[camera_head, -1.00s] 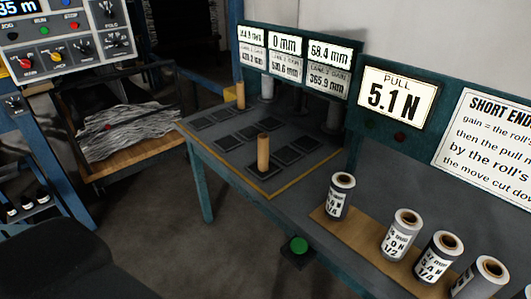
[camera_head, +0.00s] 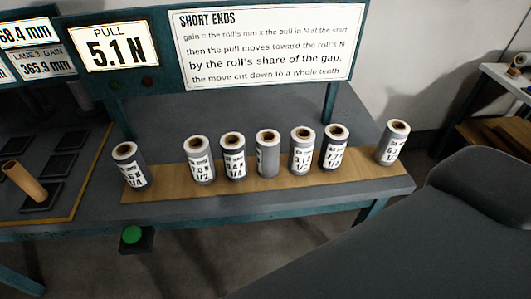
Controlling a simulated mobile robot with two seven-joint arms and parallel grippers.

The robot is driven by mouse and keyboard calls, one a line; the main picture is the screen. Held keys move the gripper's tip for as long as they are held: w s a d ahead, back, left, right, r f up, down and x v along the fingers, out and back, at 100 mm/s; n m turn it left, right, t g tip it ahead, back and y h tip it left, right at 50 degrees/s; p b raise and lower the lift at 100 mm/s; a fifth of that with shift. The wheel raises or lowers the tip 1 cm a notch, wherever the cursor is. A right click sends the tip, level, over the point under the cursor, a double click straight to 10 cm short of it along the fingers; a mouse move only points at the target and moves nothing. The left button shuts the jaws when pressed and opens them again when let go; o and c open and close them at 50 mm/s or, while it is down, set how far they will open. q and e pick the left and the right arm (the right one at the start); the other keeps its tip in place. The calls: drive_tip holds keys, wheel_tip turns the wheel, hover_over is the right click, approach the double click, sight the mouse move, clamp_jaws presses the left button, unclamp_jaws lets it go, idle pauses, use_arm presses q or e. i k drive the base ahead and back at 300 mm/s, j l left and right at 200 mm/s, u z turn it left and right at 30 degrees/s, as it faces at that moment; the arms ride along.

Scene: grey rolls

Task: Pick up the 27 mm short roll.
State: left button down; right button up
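Several short grey rolls with brown cores stand upright in a row on a wooden strip (camera_head: 290,182). From left to right there is a leftmost roll (camera_head: 129,166), then a close group of a grey roll (camera_head: 199,161), a darker roll (camera_head: 233,158), a roll with no label facing me (camera_head: 268,154), a labelled roll (camera_head: 302,150) and a dark roll (camera_head: 333,149). A rightmost roll (camera_head: 392,143) stands apart. The mm figures on their labels are too small to read, so I cannot tell which is the 27 mm roll. Neither gripper is in view.
A display (camera_head: 105,46) reads PULL 5.1 N. A SHORT ENDS notice (camera_head: 262,45) stands behind the rolls. A green button (camera_head: 132,234) sits at the front edge. Bare bench lies behind the strip.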

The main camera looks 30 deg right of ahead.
sight(268, 141)
drive_tip(key=z, duration=2.3)
drive_tip(key=k+j, duration=0.6)
